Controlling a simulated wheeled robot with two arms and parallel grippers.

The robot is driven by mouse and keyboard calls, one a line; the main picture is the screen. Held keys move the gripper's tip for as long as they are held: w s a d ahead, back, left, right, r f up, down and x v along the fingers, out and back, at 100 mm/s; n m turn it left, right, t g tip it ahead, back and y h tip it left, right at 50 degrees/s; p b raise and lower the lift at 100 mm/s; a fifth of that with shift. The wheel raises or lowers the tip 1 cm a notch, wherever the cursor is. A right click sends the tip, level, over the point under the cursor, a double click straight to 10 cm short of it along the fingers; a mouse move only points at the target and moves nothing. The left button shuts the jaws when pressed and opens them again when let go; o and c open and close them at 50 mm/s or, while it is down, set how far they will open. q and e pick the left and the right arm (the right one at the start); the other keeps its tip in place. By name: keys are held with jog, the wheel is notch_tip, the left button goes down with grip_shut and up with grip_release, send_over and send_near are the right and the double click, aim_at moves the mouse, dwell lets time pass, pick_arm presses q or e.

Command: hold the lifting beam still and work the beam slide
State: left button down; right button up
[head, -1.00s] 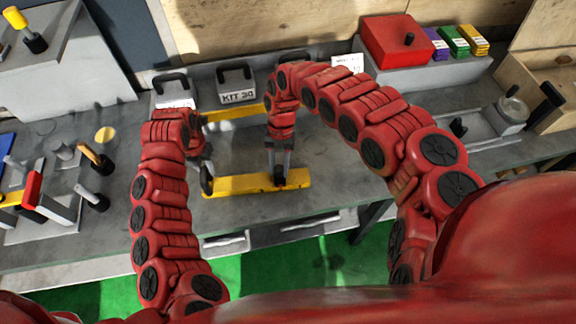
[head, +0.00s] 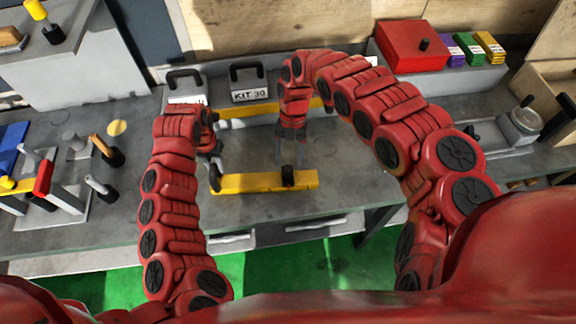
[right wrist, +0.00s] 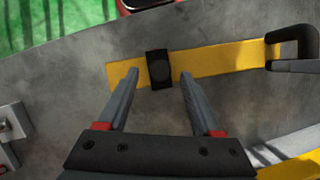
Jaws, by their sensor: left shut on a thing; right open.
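The yellow lifting beam (head: 248,183) lies across the grey bench in the head view. It also shows in the right wrist view (right wrist: 215,62). The black beam slide (head: 288,176) sits around the beam, nearer its right end in the head view; it is close in the right wrist view (right wrist: 160,69). My left gripper (head: 214,168) is shut on the beam's left end, by a black handle (right wrist: 292,42); its fingers are partly hidden. My right gripper (right wrist: 160,73) is open and empty, its fingers apart on either side of the slide without touching it.
A second yellow beam (head: 240,111) lies behind, near the block marked KIT 30 (head: 249,95). Several tools stand on a plate (head: 75,210) at the left. A red box (head: 408,47) stands at the back right. Bare bench lies around the front beam.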

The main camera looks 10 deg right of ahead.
jog(key=v, duration=0.8)
jog(key=shift+r, duration=0.25)
pick_arm(q)
jog(key=c, duration=0.5)
grip_release()
jog(key=shift+c, duration=0.2)
jog(key=shift+r, duration=0.1)
notch_tip(320, 180, up, 7)
jog(key=shift+r, duration=0.15)
